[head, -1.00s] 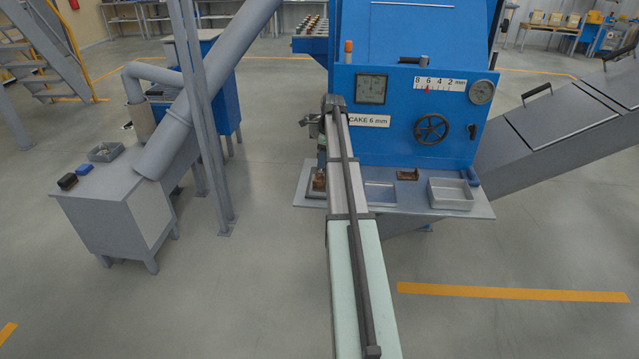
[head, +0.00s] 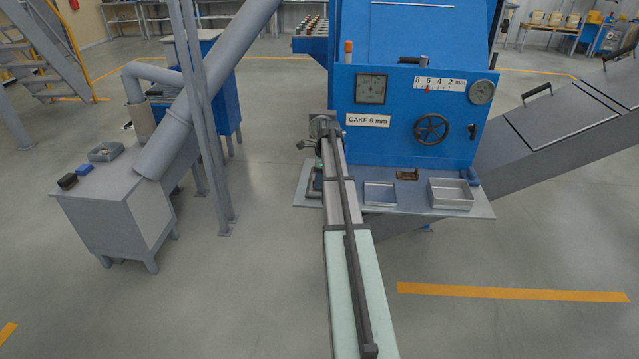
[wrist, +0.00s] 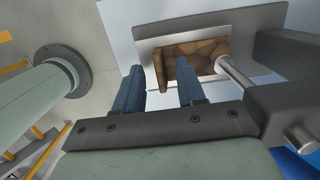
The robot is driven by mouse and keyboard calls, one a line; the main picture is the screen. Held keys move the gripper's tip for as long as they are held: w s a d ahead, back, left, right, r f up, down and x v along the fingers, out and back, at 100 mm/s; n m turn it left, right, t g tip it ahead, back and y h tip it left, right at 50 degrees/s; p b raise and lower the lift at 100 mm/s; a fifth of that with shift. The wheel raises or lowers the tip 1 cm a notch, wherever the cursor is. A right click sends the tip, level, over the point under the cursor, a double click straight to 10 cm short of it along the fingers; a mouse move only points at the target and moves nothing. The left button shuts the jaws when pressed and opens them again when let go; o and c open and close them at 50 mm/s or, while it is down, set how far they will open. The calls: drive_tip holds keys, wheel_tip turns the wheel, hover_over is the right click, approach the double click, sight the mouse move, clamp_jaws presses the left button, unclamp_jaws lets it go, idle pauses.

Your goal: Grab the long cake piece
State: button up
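A small brown piece (head: 407,174) sits on the shelf below the blue machine (head: 400,110).

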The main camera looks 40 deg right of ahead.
drive_tip(key=shift+c, duration=0.2)
clamp_jaws()
drive_tip(key=shift+r, duration=0.1)
idle(0.4)
